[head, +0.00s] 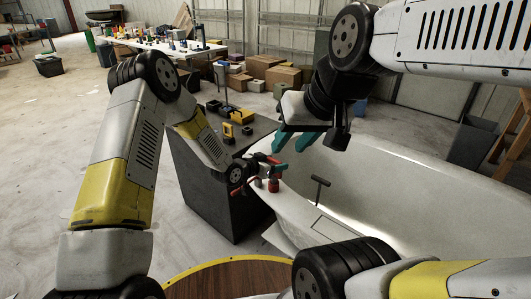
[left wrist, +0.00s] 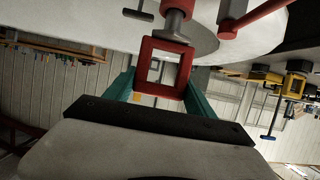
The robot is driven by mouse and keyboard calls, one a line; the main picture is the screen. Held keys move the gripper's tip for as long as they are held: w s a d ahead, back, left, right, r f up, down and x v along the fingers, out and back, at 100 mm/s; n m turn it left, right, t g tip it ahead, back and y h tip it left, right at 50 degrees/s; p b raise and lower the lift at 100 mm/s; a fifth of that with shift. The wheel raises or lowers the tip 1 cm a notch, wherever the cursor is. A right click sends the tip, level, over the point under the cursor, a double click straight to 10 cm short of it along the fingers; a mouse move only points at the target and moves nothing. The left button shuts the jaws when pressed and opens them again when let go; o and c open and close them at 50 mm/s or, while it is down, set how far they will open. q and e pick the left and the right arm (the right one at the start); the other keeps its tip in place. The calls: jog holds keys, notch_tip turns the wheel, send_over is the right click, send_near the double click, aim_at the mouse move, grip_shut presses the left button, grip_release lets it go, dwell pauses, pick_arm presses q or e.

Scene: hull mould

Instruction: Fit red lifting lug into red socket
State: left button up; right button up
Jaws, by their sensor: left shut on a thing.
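My left gripper (head: 268,160) is shut on the red lifting lug, a square red frame (left wrist: 163,68) between the teal fingers in the left wrist view. A grey peg (left wrist: 176,27) extends from the lug toward a dark red part (left wrist: 178,5) at the top edge. I cannot tell whether the peg touches or enters it. In the head view, small red fittings stand on the mould's pale rim just below the gripper, one at the right (head: 274,185) and one at the left (head: 258,183). Which is the socket is unclear. My right gripper (head: 297,142) hangs over the mould, its teal fingers apart and empty.
The white hull mould (head: 420,180) fills the right side. A black T-handle (head: 319,188) stands inside it. A red bar (left wrist: 255,18) lies close beside the lug in the wrist view. A dark bench (head: 205,170) with yellow parts (head: 228,131) stands left of the mould.

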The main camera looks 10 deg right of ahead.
pick_arm(q)
jog(key=shift+f, duration=1.4)
jog(key=o, duration=1.7)
jog(key=shift+f, duration=0.1)
jog(key=v, duration=0.7)
jog(key=shift+s+a+r, duration=0.2)
jog(key=shift+a, duration=0.1)
